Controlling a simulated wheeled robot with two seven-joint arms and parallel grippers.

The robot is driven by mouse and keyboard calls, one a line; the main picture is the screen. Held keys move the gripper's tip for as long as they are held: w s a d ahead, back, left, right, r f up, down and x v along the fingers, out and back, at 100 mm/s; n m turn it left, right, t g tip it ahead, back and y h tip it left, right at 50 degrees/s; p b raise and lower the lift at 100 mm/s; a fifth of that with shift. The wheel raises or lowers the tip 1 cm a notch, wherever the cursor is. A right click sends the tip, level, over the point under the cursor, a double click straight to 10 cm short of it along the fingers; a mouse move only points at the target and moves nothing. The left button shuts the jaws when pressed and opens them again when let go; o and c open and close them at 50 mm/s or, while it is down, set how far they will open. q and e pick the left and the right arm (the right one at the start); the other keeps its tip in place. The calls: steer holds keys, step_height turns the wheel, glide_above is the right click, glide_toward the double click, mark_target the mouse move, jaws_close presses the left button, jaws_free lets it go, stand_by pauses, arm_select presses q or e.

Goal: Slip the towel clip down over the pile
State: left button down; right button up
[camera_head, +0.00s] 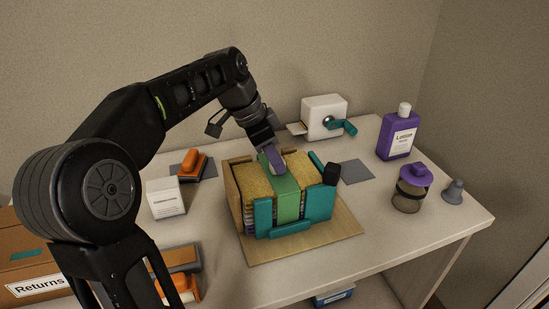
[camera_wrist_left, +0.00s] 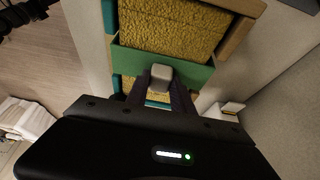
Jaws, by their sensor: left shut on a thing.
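The green towel clip (camera_head: 287,203) straddles the yellow towel pile (camera_head: 243,182), its band across the top and one leg down the front between the teal walls. In the left wrist view the clip (camera_wrist_left: 190,72) lies across the towels (camera_wrist_left: 170,28); whether it touches their top I cannot tell. My left gripper (camera_head: 272,160) is above the pile, shut on the clip's grey grip block (camera_wrist_left: 161,74). The pile stands in a holder with teal walls (camera_head: 318,203) and a wooden side (camera_head: 233,190). The clip's far leg is hidden. My right gripper is not in view.
The holder stands on a wooden board (camera_head: 345,232). A white box (camera_head: 165,198) and orange-handled tools (camera_head: 193,163) are at left. A white device with a teal crank (camera_head: 325,115) stands behind. A purple lotion bottle (camera_head: 398,138), a purple-topped jar (camera_head: 411,188) and a grey cone (camera_head: 453,192) are at right.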

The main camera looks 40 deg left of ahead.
arm_select(q)
steer(key=c, duration=1)
jaws_free()
steer(key=shift+r, duration=0.1)
steer(key=p+v, duration=0.5)
steer(key=v, duration=0.3)
stand_by(0.8)
stand_by(0.3)
steer(key=p+v, duration=0.4)
steer(key=v, duration=0.3)
steer(key=shift+a+r, duration=0.15)
steer(key=shift+r, duration=0.15)
